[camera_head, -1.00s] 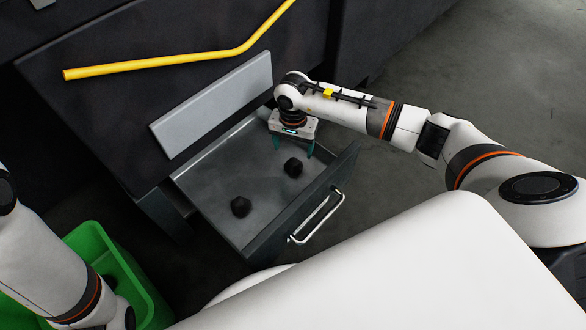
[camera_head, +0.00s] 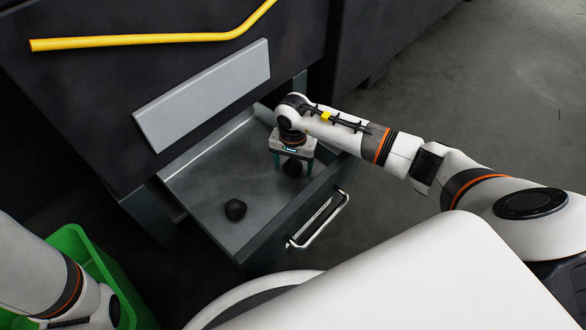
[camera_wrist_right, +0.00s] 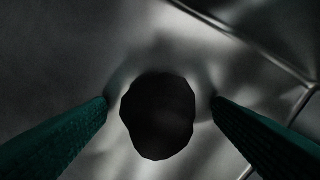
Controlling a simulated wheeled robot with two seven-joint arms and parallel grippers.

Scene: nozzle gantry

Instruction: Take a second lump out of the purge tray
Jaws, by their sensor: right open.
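The purge tray (camera_head: 195,195) is a pulled-out grey metal drawer with a handle at its front. Two black lumps lie in it. One lump (camera_head: 235,209) lies apart, nearer the left side. The other lump (camera_head: 292,167) is below my right gripper (camera_head: 293,170), partly hidden by it. In the right wrist view this lump (camera_wrist_right: 158,116) sits between the two green fingers (camera_wrist_right: 160,105), with a gap on each side. My right gripper is open and points down. My left arm shows at the lower left, but its gripper fingers are not visible.
A green bin (camera_head: 92,258) stands at the lower left beside my left arm. A grey panel (camera_head: 203,95) and a yellow bar (camera_head: 150,39) are on the dark machine above the tray. The tray's handle (camera_head: 320,222) sticks out in front.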

